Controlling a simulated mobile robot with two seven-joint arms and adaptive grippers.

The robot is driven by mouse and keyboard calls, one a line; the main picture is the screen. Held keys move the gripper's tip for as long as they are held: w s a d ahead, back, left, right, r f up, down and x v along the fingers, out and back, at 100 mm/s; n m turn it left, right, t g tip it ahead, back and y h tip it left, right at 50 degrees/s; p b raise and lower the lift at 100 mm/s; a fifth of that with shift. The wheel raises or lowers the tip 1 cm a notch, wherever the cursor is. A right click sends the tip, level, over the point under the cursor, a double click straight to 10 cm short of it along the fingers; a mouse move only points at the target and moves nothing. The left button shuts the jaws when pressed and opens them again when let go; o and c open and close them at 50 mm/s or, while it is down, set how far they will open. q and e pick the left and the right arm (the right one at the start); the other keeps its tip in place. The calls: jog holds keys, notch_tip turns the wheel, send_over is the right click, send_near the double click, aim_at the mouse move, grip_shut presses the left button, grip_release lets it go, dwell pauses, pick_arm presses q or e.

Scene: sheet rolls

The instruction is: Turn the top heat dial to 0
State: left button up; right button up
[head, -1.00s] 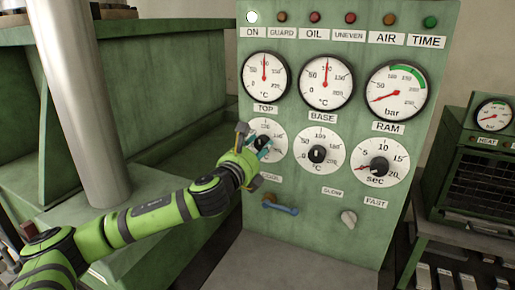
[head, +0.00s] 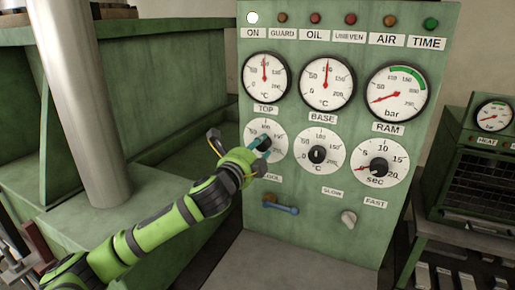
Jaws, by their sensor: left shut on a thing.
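The top heat dial (head: 273,129) is a white round scale with a black knob (head: 263,143) at its middle, on the green control panel under the TOP label (head: 266,109). My left gripper (head: 259,148) is at this dial and shut on the black knob. The gripper covers the lower left of the scale, and the knob's exact pointing is hard to read. The TOP gauge (head: 265,79) above has its red needle pointing straight up, near 100. My right gripper is not in view.
The BASE dial (head: 330,151) and the seconds dial (head: 391,170) sit to the right. A blue lever (head: 282,205) and a pale knob (head: 348,217) are below. A thick grey column (head: 86,110) stands at the left. A small heater unit (head: 478,165) is at the right.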

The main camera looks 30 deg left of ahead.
pick_arm(q)
jog(key=n, duration=0.6)
jog(key=shift+d+f+n+p, duration=0.1)
jog(key=shift+d+n+p, duration=0.1)
jog(key=shift+n+p, duration=0.15)
jog(key=n+p, duration=0.1)
jog(key=n, duration=0.4)
jog(key=shift+a, duration=0.1)
jog(key=shift+r+n, duration=0.2)
jog(key=shift+n, duration=0.15)
jog(key=o, duration=1.1)
jog(key=shift+o, duration=0.2)
jog(key=shift+s, duration=0.2)
jog(key=s, duration=1.1)
jog(key=shift+s+d, duration=0.25)
jog(key=shift+d, duration=0.15)
